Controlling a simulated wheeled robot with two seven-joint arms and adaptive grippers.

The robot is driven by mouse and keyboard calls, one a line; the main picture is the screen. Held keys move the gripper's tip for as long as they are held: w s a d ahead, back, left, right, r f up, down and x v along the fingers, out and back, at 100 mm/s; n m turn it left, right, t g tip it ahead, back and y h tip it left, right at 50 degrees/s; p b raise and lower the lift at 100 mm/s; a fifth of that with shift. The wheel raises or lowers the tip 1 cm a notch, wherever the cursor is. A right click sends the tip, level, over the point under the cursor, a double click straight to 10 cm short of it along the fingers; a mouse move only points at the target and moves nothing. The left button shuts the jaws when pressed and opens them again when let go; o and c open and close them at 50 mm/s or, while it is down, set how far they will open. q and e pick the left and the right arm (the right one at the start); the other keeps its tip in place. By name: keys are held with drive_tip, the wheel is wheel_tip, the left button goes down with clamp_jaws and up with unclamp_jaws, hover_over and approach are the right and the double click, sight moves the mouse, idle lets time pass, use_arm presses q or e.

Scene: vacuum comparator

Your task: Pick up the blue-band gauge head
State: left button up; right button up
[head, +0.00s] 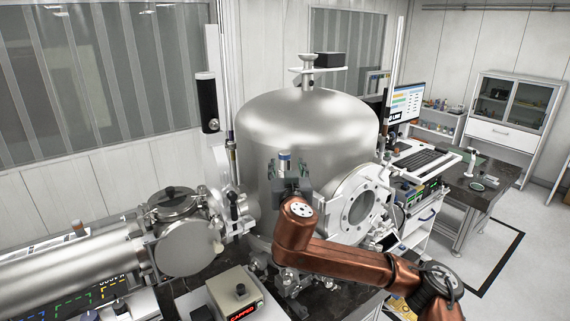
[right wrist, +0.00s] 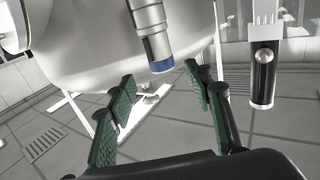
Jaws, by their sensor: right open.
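The blue-band gauge head (head: 285,157) is a small upright silver cylinder with a blue band near its top, in front of the large steel chamber in the head view. In the right wrist view the gauge head (right wrist: 155,35) reaches in from the top edge, blue-banded end toward the gripper. My right gripper (right wrist: 160,80) is open and empty. Its green-padded fingers point toward that end, with the gauge head lying in line with the gap between them. In the head view my right gripper (head: 288,174) is around or just by the gauge head; contact cannot be told. My left gripper is not in view.
The steel chamber (head: 305,130) stands close behind, with a flanged port (head: 358,204) to the right. A black cylinder (head: 208,102) on a post is at left; it also shows in the right wrist view (right wrist: 263,75). A controller box (head: 235,295) sits in front.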

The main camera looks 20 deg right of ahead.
sight(285, 156)
drive_tip(key=shift+w+d+r, duration=0.15)
drive_tip(key=shift+w+r, duration=0.1)
drive_tip(key=shift+w, duration=0.15)
drive_tip(key=p+x, duration=0.3)
drive_tip(key=x, duration=0.3)
drive_tip(key=shift+r+p, duration=0.1)
drive_tip(key=shift+p, duration=0.25)
drive_tip(key=shift+w+f, duration=0.2)
drive_tip(key=shift+w, duration=0.25)
clamp_jaws()
